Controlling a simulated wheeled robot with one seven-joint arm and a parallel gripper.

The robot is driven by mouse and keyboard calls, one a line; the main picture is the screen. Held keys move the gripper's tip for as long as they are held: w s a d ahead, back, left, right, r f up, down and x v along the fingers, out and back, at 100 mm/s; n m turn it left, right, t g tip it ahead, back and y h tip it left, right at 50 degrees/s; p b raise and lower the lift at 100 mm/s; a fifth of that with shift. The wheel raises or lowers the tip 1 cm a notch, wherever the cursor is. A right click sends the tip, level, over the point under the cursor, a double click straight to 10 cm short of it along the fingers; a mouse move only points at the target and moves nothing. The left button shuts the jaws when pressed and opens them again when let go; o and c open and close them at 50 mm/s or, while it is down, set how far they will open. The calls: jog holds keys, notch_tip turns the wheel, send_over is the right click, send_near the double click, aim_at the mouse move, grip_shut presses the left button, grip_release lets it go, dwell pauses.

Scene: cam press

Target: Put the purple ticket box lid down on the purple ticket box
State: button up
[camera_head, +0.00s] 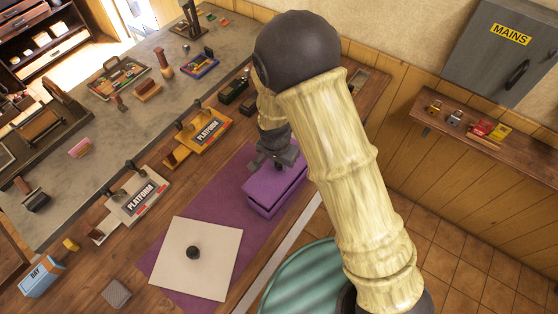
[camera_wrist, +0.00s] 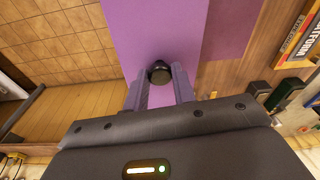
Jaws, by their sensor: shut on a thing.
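The purple ticket box (camera_head: 262,209) stands on the purple mat in the head view, just left of my arm. The purple lid (camera_head: 262,186) is directly over it, roughly lined up with its sides. A dark seam shows between them; I cannot tell whether they touch. My gripper (camera_head: 277,163) points down at the lid. In the wrist view, my gripper (camera_wrist: 160,88) has its fingers around the lid's round black knob (camera_wrist: 159,70), and the lid's flat top (camera_wrist: 150,30) lies beyond it. My arm hides part of the box's right side.
A white square plate with a black knob (camera_head: 193,252) lies on the purple mat (camera_head: 158,273). A blue box (camera_head: 40,276) is at lower left. A wall shelf (camera_head: 450,122) is at right.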

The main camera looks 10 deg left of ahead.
aim_at(279, 171)
jog(key=shift+f+b, duration=1.7)
jog(key=shift+f, duration=0.85)
jog(key=shift+f+b, duration=0.8)
jog(key=shift+f, duration=0.25)
dwell(0.5)
jog(key=o, duration=1.1)
jog(key=shift+c, duration=0.2)
jog(key=shift+r, duration=0.1)
notch_tip(279, 171, up, 17)
jog(key=s+b, duration=0.2)
jog(key=b, duration=0.1)
jog(key=shift+a, duration=0.3)
jog(key=shift+d, duration=0.1)
